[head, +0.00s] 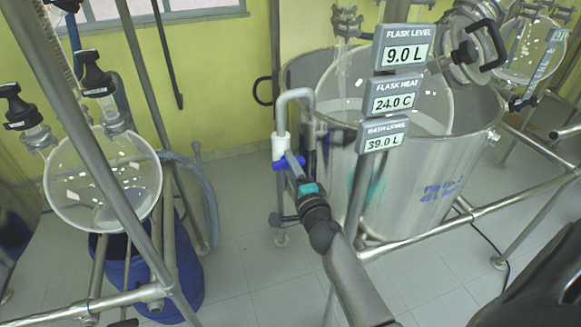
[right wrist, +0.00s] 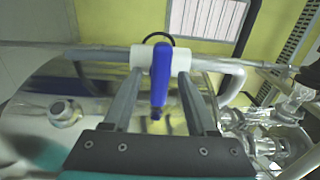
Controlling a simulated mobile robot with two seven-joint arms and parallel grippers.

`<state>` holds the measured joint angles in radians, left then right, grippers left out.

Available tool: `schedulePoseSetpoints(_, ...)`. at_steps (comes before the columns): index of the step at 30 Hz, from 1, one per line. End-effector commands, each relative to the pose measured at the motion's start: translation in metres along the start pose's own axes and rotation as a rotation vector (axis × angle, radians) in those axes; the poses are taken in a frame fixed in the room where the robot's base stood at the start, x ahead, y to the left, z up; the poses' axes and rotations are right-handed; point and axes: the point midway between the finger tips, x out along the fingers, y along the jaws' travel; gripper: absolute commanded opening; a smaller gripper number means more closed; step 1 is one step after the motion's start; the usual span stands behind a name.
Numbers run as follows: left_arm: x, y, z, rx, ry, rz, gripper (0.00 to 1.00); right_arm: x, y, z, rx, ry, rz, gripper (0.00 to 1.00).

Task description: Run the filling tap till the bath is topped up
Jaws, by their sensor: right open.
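The filling tap has a white body (head: 280,146), a bent grey spout (head: 294,95) over the bath rim, and a blue handle (head: 283,163). The steel bath (head: 420,185) stands at centre right, with a glass flask (head: 385,90) inside it. The bath level display (head: 383,136) reads 39.0 L. My right gripper (head: 292,163) is at the tap and open. In the right wrist view, the blue handle (right wrist: 160,78) lies between its two fingers (right wrist: 158,98), with the white body (right wrist: 145,57) just beyond. I cannot tell whether water runs from the spout. My left gripper is not in view.
Two other displays, flask level (head: 404,53) at 9.0 L and flask heat (head: 395,95) at 24.0 C, hang above on a post. Steel frame tubes (head: 470,215) surround the bath. Another glass vessel (head: 103,180) hangs at left above a blue drum (head: 185,265). Tiled floor lies between.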

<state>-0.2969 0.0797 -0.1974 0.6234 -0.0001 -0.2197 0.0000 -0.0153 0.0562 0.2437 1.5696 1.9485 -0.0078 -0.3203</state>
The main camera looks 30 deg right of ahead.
Motion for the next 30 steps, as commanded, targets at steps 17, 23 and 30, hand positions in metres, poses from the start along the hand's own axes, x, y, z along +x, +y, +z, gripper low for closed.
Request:
schedulePoseSetpoints(17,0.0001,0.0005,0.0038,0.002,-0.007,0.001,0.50,0.0031,-0.0002,0.0001,0.001,0.000,0.000,0.33)
schedulePoseSetpoints(23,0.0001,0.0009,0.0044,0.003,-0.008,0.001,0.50,0.0030,-0.0001,0.0001,0.001,0.000,0.000,0.10)
schedulePoseSetpoints(30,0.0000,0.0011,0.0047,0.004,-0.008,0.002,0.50,0.0029,-0.0001,0.0001,0.001,0.000,0.000,0.00)
